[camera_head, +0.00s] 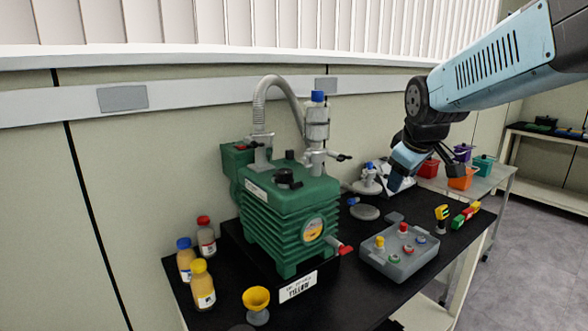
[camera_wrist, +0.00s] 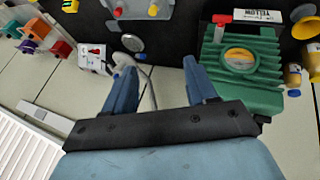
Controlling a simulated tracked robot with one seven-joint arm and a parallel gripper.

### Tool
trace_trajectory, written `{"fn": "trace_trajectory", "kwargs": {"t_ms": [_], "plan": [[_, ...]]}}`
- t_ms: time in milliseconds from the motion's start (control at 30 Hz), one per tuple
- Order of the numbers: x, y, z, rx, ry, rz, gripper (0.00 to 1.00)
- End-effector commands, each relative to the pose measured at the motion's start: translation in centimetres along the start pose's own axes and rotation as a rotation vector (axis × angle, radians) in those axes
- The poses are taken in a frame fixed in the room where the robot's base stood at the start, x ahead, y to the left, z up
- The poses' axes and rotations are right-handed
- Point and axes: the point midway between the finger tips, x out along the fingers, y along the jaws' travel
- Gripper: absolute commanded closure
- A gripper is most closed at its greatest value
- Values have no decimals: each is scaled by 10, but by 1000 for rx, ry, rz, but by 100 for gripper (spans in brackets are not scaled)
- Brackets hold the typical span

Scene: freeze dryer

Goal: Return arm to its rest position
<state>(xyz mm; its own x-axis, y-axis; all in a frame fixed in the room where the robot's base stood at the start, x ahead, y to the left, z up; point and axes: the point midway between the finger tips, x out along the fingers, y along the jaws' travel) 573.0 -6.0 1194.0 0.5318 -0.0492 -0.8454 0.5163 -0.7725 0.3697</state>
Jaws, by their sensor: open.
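My arm (camera_head: 490,65) is light blue and reaches in from the upper right in the head view. My gripper (camera_head: 402,180) hangs at its end, tilted downward, above the back right part of the black bench. In the wrist view my gripper (camera_wrist: 158,80) shows two blue fingers spread apart with nothing held between them. Beyond the fingers lie a white cable and the pale wall panels. The fingertips appear apart from all objects.
A green pump (camera_head: 290,215) stands mid-bench, left of my gripper. Colored bins (camera_head: 462,180) stand on a side table at right.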

Motion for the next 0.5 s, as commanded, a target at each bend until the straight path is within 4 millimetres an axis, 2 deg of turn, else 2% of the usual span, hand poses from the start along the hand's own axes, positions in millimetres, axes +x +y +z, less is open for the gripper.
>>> {"fn": "trace_trajectory", "kwargs": {"t_ms": [33, 200, 500], "plan": [[-12, -8, 11, 55, 1, -2, 43], [-41, -38, 47, 256, -12, -23, 43], [-74, -87, 105, 572, -36, -58, 43]]}}
